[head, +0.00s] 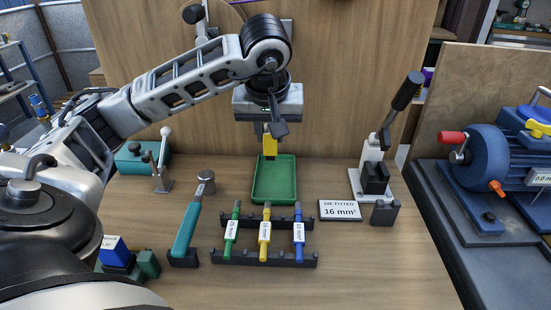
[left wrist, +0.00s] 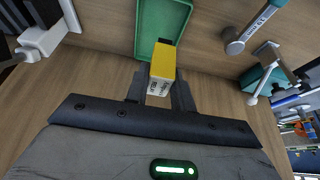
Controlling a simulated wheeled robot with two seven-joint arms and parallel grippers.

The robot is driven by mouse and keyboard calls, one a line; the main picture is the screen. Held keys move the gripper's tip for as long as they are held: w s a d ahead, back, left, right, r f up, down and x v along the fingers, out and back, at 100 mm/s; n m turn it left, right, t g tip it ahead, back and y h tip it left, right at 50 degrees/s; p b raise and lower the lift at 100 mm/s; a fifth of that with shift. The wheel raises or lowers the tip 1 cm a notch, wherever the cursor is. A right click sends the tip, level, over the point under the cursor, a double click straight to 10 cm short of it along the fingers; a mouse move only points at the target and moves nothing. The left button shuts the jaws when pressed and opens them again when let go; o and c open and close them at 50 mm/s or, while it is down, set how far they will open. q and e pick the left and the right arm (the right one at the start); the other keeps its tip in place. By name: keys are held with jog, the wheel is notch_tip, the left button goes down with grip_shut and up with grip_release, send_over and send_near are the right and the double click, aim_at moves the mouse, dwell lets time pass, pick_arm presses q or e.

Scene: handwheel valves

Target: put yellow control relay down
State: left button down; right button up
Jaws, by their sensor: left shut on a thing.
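The yellow control relay (head: 270,144) is held in my left gripper (head: 270,133), which points down over the back part of the green tray (head: 274,198). In the left wrist view the yellow relay (left wrist: 163,60) sits between the two dark fingers (left wrist: 160,88), with a white printed label on one side. The green tray (left wrist: 150,25) lies beyond it in that view. I cannot tell whether the relay touches the tray. The tray looks empty where it shows. My right gripper is not in view.
A black rack (head: 264,258) with green, yellow and blue tools stands in front of the tray. A teal-handled tool (head: 187,228) is at left. A "16 mm" sign (head: 340,210) and a lever press (head: 373,175) stand at right. A wooden panel (head: 340,80) rises behind.

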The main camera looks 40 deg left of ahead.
pick_arm(q)
jog(key=w+a+f, duration=0.4)
jog(key=w+f, duration=0.1)
jog(key=w+a+f, duration=0.2)
jog(key=w+f, duration=0.1)
jog(key=shift+f, duration=0.15)
notch_tip(320, 180, down, 3)
jog(key=shift+r, duration=0.1)
jog(key=shift+f, duration=0.25)
jog(key=c, duration=1.2)
grip_release()
